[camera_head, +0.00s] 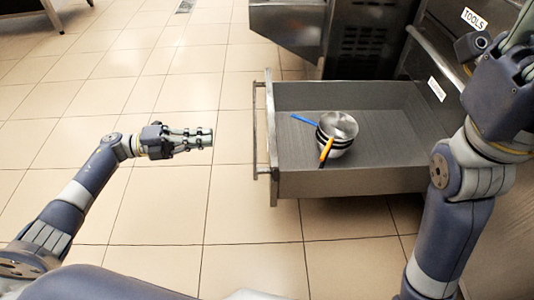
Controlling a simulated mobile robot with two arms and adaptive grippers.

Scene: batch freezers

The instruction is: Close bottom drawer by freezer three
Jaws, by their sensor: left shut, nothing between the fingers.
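The bottom drawer (355,183) is pulled out and open, with its handle bar (256,130) on its left-facing front. Inside stands a stack of metal bowls (338,125), with a blue-handled tool (303,119) and an orange-handled tool (326,152) beside or in it. My left gripper (208,138) is shut and empty, over the floor to the left of the handle, apart from it, pointing toward it. My right arm rises at the right edge; its gripper (528,40) is partly cut off by the frame, and its fingers are unclear.
A steel machine (365,35) stands behind the drawer, with a steel chute or tray (287,25) jutting left. The cabinet at right carries a "TOOLS" label (474,19) above and another label (437,88) below. The tiled floor left of the drawer is free. A table leg (52,14) shows at upper left.

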